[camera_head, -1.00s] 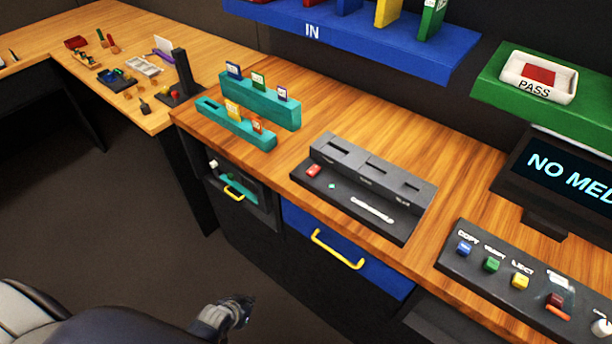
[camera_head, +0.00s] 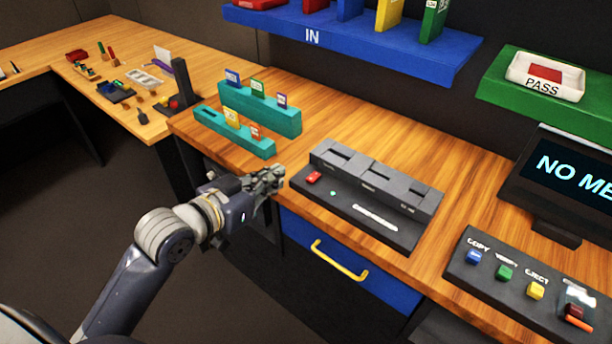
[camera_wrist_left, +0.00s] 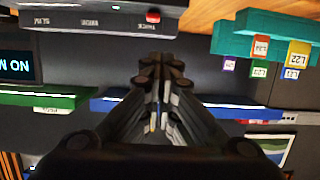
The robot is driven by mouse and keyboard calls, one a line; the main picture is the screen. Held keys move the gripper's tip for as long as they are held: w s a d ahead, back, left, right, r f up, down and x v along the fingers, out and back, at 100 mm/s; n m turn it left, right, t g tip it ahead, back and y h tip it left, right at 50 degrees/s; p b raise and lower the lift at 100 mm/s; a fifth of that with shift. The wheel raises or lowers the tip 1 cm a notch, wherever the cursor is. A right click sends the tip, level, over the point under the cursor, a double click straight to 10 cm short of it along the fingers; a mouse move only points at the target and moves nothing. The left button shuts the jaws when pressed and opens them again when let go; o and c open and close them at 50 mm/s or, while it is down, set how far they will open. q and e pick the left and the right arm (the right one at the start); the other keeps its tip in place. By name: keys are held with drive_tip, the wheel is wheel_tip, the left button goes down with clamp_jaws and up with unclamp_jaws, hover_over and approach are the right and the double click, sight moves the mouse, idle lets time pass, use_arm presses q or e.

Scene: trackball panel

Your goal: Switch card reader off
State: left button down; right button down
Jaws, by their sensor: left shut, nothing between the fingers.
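The card reader (camera_head: 400,227) is a dark grey block with slots on the wooden desk. A small red switch (camera_head: 313,178) sits at the left end of its front ledge, beside a small green light (camera_head: 333,194). The reader also shows upside down in the left wrist view (camera_wrist_left: 60,20), with the red switch (camera_wrist_left: 152,15) near its top edge. My left gripper (camera_head: 278,176) is shut and empty, just left of the red switch at the desk's front edge. I cannot tell if they touch. My right gripper is not in view.
Teal card racks (camera_head: 262,106) with upright cards stand behind and left of my gripper. A button panel (camera_head: 520,285) and a monitor (camera_head: 570,185) are at the right. A blue drawer (camera_head: 345,262) is below the desk edge. A blue shelf (camera_head: 350,40) hangs above.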

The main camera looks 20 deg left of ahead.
use_arm(q)
drive_tip(key=shift+s+d+r+m+h, duration=0.15)
drive_tip(key=shift+s+d+r, duration=0.1)
drive_tip(key=shift+r, duration=0.3)
drive_tip(key=shift+s+d+r+m+h, duration=0.15)
drive_tip(key=shift+s+d+r, duration=0.1)
drive_tip(key=shift+r, duration=0.3)
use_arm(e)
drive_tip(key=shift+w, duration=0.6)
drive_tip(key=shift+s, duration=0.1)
use_arm(q)
drive_tip(key=p, duration=0.2)
hover_over(314, 178)
drive_tip(key=s+a, duration=0.1)
drive_tip(key=s, duration=0.2)
wheel_tip(314, 178, down, 2)
drive_tip(key=f, duration=0.3)
drive_tip(key=shift+w+a+f, duration=0.1)
drive_tip(key=shift+w+f, duration=0.2)
drive_tip(key=shift+w, duration=0.05)
drive_tip(key=shift+f, duration=0.5)
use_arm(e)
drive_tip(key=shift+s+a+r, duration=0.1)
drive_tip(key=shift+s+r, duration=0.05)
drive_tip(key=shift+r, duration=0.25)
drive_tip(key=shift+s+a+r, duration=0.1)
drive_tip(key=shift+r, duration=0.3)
